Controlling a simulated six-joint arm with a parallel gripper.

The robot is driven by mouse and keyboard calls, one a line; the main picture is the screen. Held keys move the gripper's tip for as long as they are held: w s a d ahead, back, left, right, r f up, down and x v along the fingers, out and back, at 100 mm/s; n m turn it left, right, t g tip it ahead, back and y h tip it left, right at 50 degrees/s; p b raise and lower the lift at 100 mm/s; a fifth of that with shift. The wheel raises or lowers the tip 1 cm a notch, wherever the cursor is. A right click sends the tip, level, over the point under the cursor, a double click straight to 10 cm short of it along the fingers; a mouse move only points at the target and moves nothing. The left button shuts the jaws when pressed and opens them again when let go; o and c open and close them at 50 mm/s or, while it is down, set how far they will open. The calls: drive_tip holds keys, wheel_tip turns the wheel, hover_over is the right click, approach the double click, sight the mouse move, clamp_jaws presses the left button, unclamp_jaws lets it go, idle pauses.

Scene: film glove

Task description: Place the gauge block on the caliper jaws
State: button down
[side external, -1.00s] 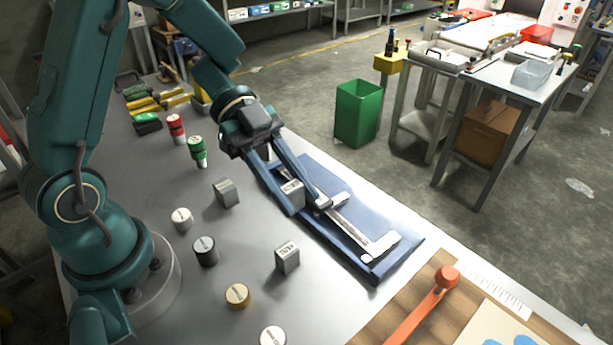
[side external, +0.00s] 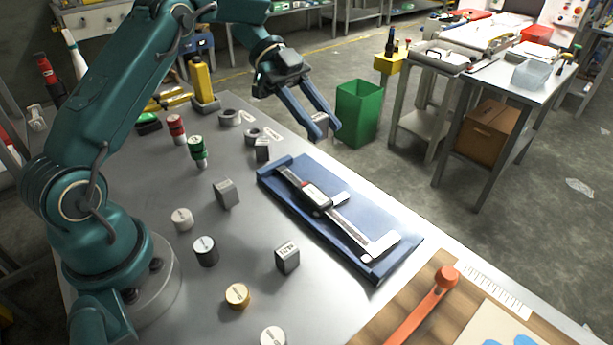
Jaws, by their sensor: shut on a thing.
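My gripper (side external: 321,135) is shut on a small grey gauge block (side external: 319,121), which sits between its two blue fingers. It holds the block in the air, beyond the back edge of the blue tray in the picture. The caliper (side external: 345,229) lies flat on the blue tray (side external: 290,218), with its dark slider towards the upper left.
More metal blocks stand on the grey table, one left of the tray (side external: 227,193), one near its front (side external: 287,258), and a dark one (side external: 262,150). Several round weights and a black cylinder (side external: 205,251) stand nearby. A green bin (side external: 358,113) stands on the floor beyond.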

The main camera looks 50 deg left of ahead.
drive_tip(key=shift+w+a+f, duration=0.25)
drive_tip(key=shift+w+f, duration=0.05)
drive_tip(key=shift+d+f, duration=0.1)
drive_tip(key=shift+f, duration=0.2)
hover_over(369, 220)
wheel_tip(369, 220, down, 7)
drive_tip(key=shift+f, duration=2)
drive_tip(key=shift+f, duration=0.1)
drive_tip(key=c, duration=0.5)
unclamp_jaws()
drive_tip(key=shift+c, duration=0.2)
